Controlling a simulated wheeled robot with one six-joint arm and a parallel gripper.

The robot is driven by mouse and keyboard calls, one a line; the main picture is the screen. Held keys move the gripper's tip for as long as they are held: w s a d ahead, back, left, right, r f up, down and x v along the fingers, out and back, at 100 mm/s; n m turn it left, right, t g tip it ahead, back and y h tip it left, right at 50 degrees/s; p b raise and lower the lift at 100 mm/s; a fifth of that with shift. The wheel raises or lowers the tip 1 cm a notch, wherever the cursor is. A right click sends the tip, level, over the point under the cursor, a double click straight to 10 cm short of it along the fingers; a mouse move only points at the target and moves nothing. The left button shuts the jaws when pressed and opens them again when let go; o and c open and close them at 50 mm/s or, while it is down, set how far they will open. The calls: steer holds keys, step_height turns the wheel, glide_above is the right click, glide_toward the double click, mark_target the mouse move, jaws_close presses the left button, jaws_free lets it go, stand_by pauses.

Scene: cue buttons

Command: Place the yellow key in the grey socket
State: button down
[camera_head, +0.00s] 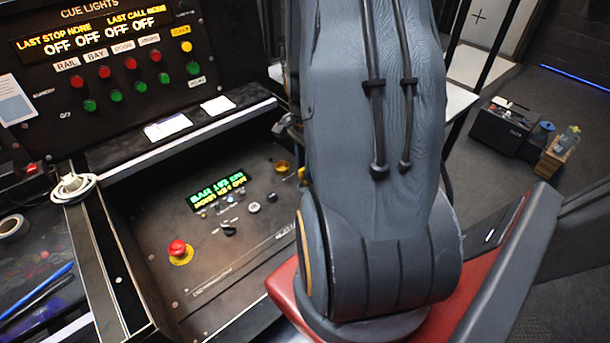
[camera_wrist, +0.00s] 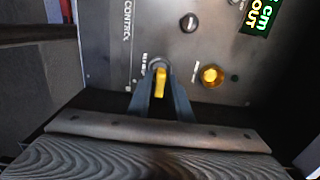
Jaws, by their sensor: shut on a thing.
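In the wrist view my gripper (camera_wrist: 161,98) is shut on the yellow key (camera_wrist: 160,83), which sits between the two dark fingers. The key's far end overlaps the lower part of a round grey socket (camera_wrist: 157,63) on the dark panel. I cannot tell whether the key is inside the socket or just in front of it. A yellow socket (camera_wrist: 211,75) lies to the right of the key; it also shows in the head view (camera_head: 282,167). In the head view my arm hides the gripper and the grey socket.
The sloped panel (camera_head: 150,240) carries a red button (camera_head: 177,248), small knobs and a lit green display (camera_head: 217,190). The upright cue lights board (camera_head: 110,60) stands behind it. A white cup-like thing (camera_head: 72,185) is on the left ledge.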

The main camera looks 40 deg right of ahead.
steer(key=shift+f, duration=1.45)
steer(key=shift+f, duration=0.15)
steer(key=c, duration=1.6)
jaws_free()
step_height(320, 180, up, 12)
steer(key=shift+r+b, duration=0.15)
steer(key=shift+b, duration=0.3)
steer(key=a+r+n, duration=0.1)
steer(key=a+n, duration=0.5)
steer(key=a, duration=0.1)
steer(key=a+r+n, duration=0.1)
steer(key=a+n, duration=0.5)
steer(key=a, duration=0.2)
steer(key=a+n, duration=0.6)
steer(key=a, duration=0.2)
steer(key=shift+s+a+r+n+t, duration=0.1)
steer(key=shift+s+r+n+t, duration=0.2)
steer(key=shift+s+r, duration=0.1)
